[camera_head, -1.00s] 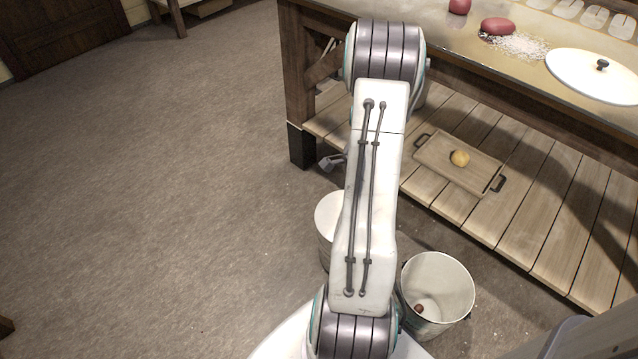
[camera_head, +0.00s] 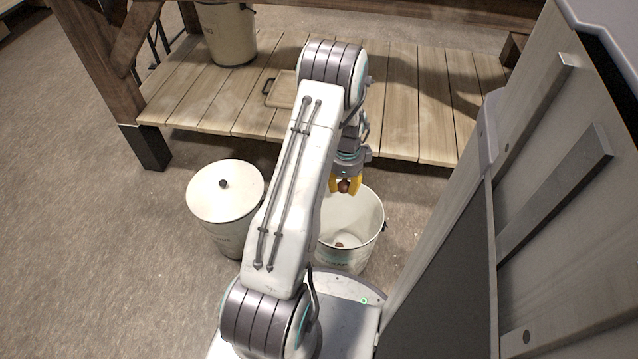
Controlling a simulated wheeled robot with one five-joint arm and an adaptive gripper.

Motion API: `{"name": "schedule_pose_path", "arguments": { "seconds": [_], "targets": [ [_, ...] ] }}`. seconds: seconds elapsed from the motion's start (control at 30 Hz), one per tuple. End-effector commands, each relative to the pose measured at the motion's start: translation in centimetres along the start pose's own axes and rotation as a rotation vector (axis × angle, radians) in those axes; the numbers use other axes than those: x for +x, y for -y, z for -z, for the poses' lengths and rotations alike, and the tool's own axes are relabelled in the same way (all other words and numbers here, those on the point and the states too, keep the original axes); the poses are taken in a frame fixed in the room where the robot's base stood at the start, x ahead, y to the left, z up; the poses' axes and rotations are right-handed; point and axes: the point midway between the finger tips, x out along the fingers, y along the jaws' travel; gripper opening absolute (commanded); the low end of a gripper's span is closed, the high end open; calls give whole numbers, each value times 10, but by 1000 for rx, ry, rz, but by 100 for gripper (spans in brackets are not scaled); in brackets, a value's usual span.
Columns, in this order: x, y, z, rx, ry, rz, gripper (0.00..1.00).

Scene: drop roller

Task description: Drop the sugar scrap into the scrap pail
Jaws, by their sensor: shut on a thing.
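My gripper (camera_head: 345,187) points down with its yellow fingers shut on a small brown scrap (camera_head: 344,186). The scrap is held over the far part of the mouth of an open white pail (camera_head: 369,240). A small brown lump (camera_head: 340,245) lies on the bottom of that pail. A second white pail (camera_head: 219,208) stands to the left with a knobbed lid on it. My arm covers the near left part of the open pail.
A wooden slatted shelf (camera_head: 420,110) lies behind the pails, with a tray (camera_head: 283,91) partly behind my arm and another pail (camera_head: 227,35) on it. A tall panelled unit (camera_head: 560,190) stands close on the right. Floor to the left is clear.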

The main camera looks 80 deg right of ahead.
Motion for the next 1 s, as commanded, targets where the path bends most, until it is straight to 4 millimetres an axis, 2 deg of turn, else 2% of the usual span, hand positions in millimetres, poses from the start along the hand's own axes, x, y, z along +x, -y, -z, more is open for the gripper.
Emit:
{"name": "schedule_pose_path", "arguments": {
  "seconds": [0.2,0.47,1.0],
  "targets": [
    [0,10,4,158,0,1,12],
    [5,13,4,213,0,1,12],
    [50,11,3,211,0,-1,12]
  ]
}}
